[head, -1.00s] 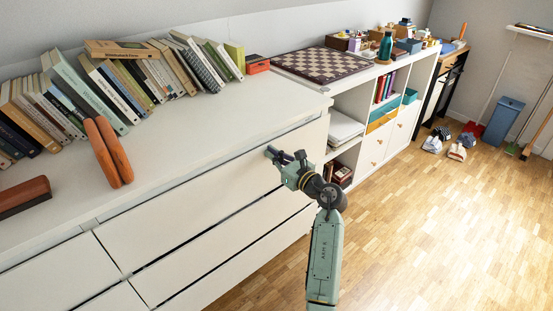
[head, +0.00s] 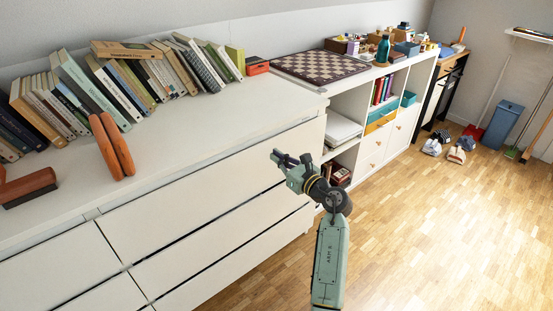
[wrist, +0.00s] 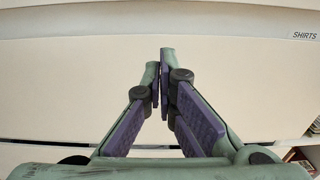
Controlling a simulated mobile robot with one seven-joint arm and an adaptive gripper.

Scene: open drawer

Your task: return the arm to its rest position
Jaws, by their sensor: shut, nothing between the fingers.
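My gripper (head: 290,158) is in front of the white dresser (head: 205,195), near the right end of its upper drawer row. Its fingers point toward the drawer front. In the wrist view my gripper (wrist: 158,75) has its fingertips together with nothing between them. The drawer front (wrist: 80,85) fills most of that view, with a "SHIRTS" label (wrist: 304,36) at upper right. A gap seems to lie between the fingertips and the drawer front, but its size is hard to tell. The drawers look nearly flush, with dark seams between them.
Books (head: 150,75), orange rounded objects (head: 117,145) and a brown brush-like block (head: 28,187) lie on the dresser top. A shelf unit with a chessboard (head: 320,64) stands to the right. Shoes (head: 456,154) lie farther off. The wooden floor (head: 420,240) at right is clear.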

